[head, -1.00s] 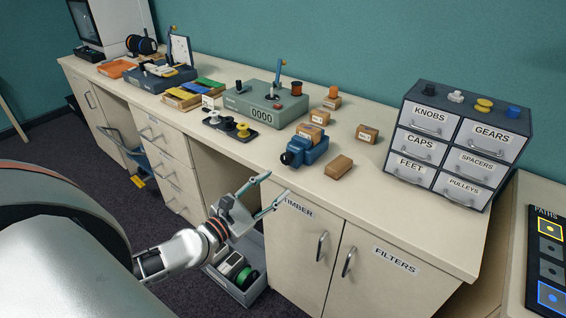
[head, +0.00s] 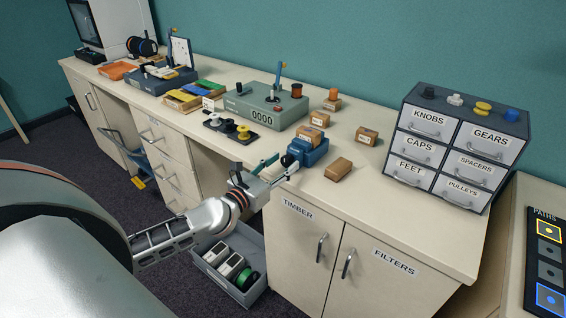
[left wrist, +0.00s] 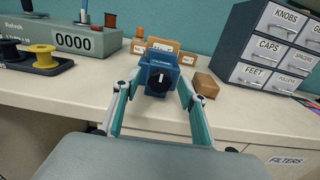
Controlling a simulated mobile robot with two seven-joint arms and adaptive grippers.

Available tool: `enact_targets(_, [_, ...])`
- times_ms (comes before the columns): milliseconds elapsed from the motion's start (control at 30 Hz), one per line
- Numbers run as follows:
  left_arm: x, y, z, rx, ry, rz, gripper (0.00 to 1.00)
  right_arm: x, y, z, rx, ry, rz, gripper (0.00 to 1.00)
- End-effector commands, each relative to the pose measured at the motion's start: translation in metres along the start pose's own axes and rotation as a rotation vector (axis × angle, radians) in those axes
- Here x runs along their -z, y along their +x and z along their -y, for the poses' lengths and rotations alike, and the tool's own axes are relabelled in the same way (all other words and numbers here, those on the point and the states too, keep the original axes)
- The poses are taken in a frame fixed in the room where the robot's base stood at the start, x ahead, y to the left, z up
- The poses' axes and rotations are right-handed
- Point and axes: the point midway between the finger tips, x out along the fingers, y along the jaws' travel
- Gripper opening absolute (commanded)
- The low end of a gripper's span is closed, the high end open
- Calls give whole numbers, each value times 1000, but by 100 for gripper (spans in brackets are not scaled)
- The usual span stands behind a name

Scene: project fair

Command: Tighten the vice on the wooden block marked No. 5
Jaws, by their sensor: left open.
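The blue vice (head: 313,153) stands near the front edge of the counter. In the left wrist view, its round black knob (left wrist: 159,82) with a pale pointer line faces me. A wooden block (head: 309,135) shows at the top of the vice and also in the left wrist view (left wrist: 163,44); its label is too small to read. My left gripper (head: 284,165) is open in front of the vice. In the left wrist view, its teal fingers lie to the left and right of the knob, apparently without closing on it. My right gripper is not in view.
Loose wooden blocks lie right of the vice (head: 339,169), behind it (head: 319,118) and farther right (head: 367,135). A grey-green counter box (head: 262,117) stands behind left, a spool stand (head: 229,128) at left, and labelled drawers (head: 457,145) at right. The counter front right is clear.

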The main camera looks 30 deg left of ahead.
Motion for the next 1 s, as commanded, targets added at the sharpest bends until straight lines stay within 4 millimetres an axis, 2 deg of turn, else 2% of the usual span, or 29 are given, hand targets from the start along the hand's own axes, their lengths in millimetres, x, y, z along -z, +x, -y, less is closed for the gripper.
enact_targets(100, [0, 6, 0, 0, 1, 0, 42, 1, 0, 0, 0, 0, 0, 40])
enact_targets(400, [0, 7, 0, 1, 1, -1, 42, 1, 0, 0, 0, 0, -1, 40])
enact_targets(533, [0, 7, 0, 1, 1, -1, 8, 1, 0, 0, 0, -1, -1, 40])
enact_targets(567, [0, 7, 0, 1, 1, -1, 5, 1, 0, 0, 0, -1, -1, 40])
enact_targets(1000, [-1, 7, 0, 0, 66, -1, 4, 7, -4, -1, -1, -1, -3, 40])
